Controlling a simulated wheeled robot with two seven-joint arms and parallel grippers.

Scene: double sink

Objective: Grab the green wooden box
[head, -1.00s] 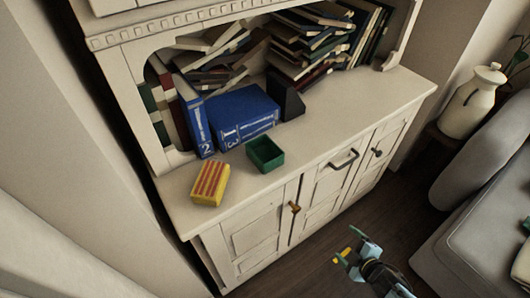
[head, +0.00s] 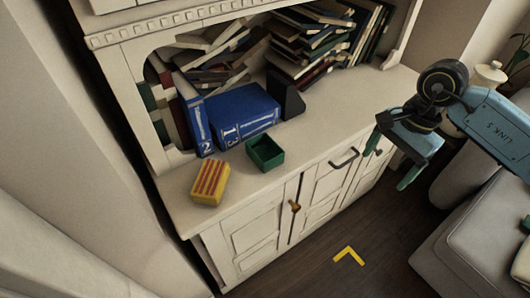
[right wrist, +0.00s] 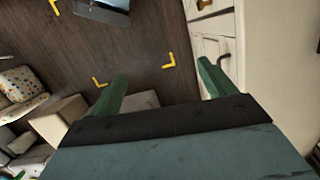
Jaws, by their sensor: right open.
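The green wooden box (head: 265,152) is a small open-topped box on the cabinet top near its front edge, between the blue books and the yellow box. My right gripper (head: 402,165) is at the right of the head view, in front of the cabinet's right part, well to the right of the green box. In the right wrist view its green fingers (right wrist: 160,85) are apart with nothing between them. The green box does not show in the right wrist view.
A yellow box with red stripes (head: 210,184) lies left of the green box. Blue books (head: 243,115) and a black bookend (head: 286,97) stand behind it. The cream cabinet top (head: 330,115) is clear to the right. A grey sofa (head: 470,240) and a white jar (head: 489,75) are at right.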

